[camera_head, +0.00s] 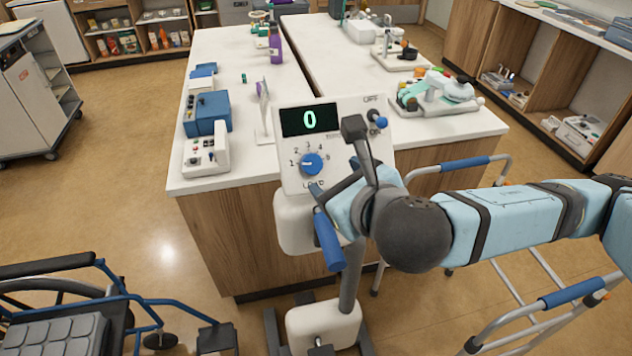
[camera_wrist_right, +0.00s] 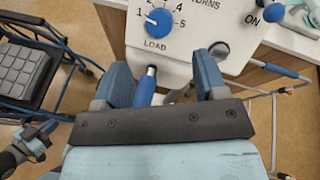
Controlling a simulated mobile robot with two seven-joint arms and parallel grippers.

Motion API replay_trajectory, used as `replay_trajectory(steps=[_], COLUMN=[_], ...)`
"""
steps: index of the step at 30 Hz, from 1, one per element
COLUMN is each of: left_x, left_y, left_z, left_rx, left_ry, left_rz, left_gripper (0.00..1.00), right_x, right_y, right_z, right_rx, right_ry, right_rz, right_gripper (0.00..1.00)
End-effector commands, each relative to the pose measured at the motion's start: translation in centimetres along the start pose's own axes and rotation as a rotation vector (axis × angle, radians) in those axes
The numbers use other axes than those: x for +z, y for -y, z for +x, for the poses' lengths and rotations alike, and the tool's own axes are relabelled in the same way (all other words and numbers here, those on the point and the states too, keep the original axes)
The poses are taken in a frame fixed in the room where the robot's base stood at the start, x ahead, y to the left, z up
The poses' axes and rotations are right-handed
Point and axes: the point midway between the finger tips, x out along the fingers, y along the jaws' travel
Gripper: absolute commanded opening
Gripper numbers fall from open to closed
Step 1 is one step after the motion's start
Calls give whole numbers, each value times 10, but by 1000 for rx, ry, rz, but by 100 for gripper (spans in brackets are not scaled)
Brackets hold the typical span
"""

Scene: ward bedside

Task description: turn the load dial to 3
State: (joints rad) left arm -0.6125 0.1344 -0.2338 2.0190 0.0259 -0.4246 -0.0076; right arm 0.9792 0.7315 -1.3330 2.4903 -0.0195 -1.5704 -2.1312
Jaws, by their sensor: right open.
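The load dial (camera_head: 312,163) is a blue round knob on a white panel, with numbers 1 to 5 around it. Its white mark points left, towards 1; the dial also shows in the right wrist view (camera_wrist_right: 159,22). The display (camera_head: 309,120) above it reads 0. My right gripper (camera_head: 336,198) is just below and right of the dial, apart from it. In the right wrist view its two fingers (camera_wrist_right: 164,68) are spread, with the dial beyond them. A blue handle (camera_head: 329,240) of the machine shows between and below the fingers.
A blue-tipped switch (camera_head: 378,121) marked ON/OFF sits at the panel's upper right. A white-topped counter (camera_head: 240,60) stands behind. A wheelchair (camera_head: 60,310) is at lower left and a walking frame (camera_head: 540,300) at right, under my right arm.

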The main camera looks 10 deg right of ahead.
Motion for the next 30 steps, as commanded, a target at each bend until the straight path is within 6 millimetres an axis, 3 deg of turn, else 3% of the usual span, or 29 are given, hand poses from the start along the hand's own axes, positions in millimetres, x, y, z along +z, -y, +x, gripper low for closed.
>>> replay_trajectory(steps=[1, 6, 9, 18, 30], left_x=[12, 27, 18, 18, 20], left_y=[0, 0, -1, -3, -1], left_z=[9, 22, 19, 20, 20], left_rx=[0, 2, 2, 3, 4], left_ry=[1, 7, 7, 3, 8], left_rz=[-5, -22, -28, -37, -29], left_gripper=[0, 0, 0, 0, 0], right_x=[-6, -7, 0, 0, 0], right_y=[-2, -3, -1, -1, -1], right_z=[5, 10, 30, 79, 90], right_rx=[-1, 4, 2, 3, 5], right_ry=[4, 5, -2, 0, 1], right_rz=[1, -2, -2, -2, -2], right_gripper=[66, 66, 66, 66, 66])
